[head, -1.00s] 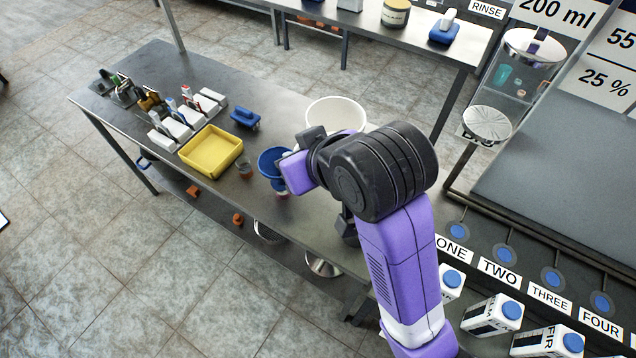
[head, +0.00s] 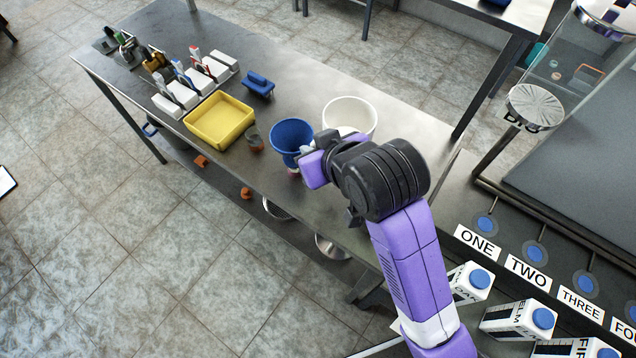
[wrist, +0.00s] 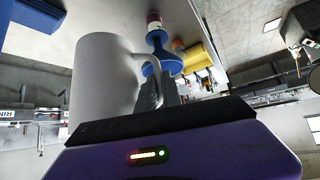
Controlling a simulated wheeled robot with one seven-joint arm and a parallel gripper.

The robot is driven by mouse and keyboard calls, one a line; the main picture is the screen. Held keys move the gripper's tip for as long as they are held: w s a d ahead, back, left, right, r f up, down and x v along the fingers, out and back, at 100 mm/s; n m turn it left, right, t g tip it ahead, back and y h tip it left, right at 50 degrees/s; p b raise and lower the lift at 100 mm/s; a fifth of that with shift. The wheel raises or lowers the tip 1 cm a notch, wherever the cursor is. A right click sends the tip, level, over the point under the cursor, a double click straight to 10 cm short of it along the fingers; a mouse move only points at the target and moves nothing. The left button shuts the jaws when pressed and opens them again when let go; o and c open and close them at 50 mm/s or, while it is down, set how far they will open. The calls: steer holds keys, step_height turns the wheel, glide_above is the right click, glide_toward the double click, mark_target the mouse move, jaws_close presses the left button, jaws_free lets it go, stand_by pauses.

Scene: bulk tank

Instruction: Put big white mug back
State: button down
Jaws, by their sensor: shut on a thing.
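The big white mug (head: 364,112) is over the work table, just behind my gripper in the head view, with its round open rim facing up. In the wrist view the mug (wrist: 100,80) fills the left side, its handle (wrist: 155,80) pointing right. My gripper (wrist: 165,92) is shut on that handle. In the head view my gripper (head: 312,162) is partly hidden by my own wrist, which also covers the mug's lower part. I cannot tell whether the mug touches the table.
Clear tabletop lies behind the mug.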

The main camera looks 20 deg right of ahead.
step_height(320, 180, down, 14)
steer(key=shift+r, duration=0.2)
steer(key=shift+f, duration=0.15)
stand_by(0.4)
steer(key=c, duration=1.5)
jaws_free()
steer(key=shift+s+r, duration=0.1)
steer(key=shift+r, duration=0.15)
steer(key=v, duration=1.1)
steer(key=shift+s+d+r, duration=0.1)
steer(key=shift+s+r, duration=0.1)
steer(key=shift+s, duration=0.05)
